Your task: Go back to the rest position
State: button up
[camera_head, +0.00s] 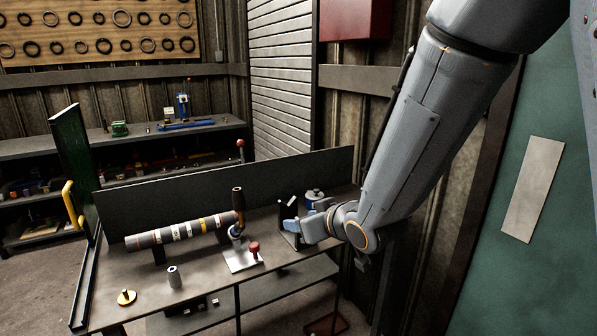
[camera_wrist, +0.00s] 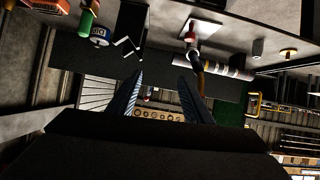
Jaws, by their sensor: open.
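My gripper (camera_head: 294,230) is over the right part of the workbench (camera_head: 215,293), in front of a dark upright bracket (camera_head: 289,207). In the wrist view my gripper's two fingers (camera_wrist: 160,78) are apart with nothing between them. The driveshaft (camera_head: 180,231), a grey bar with pale and yellow bands, lies along the left of the bench. It also shows at the upper right of the wrist view (camera_wrist: 228,70). A fixture with a red knob (camera_head: 254,247) and a dark upright handle (camera_head: 238,200) stands at the driveshaft's right end, apart from my gripper.
A small grey cylinder (camera_head: 174,277) and a brass knobbed disc (camera_head: 126,297) are on the bench front. A blue-and-white can (camera_head: 314,196) stands behind my gripper. A dark back panel (camera_head: 220,188) edges the bench. A red box (camera_head: 355,19) hangs on the wall.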

jog(key=s+d+f+m+g+h, duration=0.2)
jog(key=s+d, duration=0.4)
jog(key=d, duration=0.3)
jog(key=s+d+f+m+g+h, duration=0.3)
jog(key=s+d+f, duration=0.3)
jog(key=d, duration=0.4)
jog(key=shift+s+m+g+h, duration=0.3)
jog(key=shift+s+g+h, duration=0.15)
jog(key=shift+g+h, duration=0.3)
jog(key=s+g, duration=0.1)
jog(key=s, duration=0.1)
jog(key=s+d+m+g, duration=0.1)
jog(key=s, duration=0.1)
jog(key=s+g, duration=0.1)
jog(key=s, duration=0.1)
jog(key=shift+s+d+f, duration=0.2)
jog(key=shift+s+d, duration=0.15)
jog(key=shift+s, duration=0.05)
jog(key=shift+c, duration=0.3)
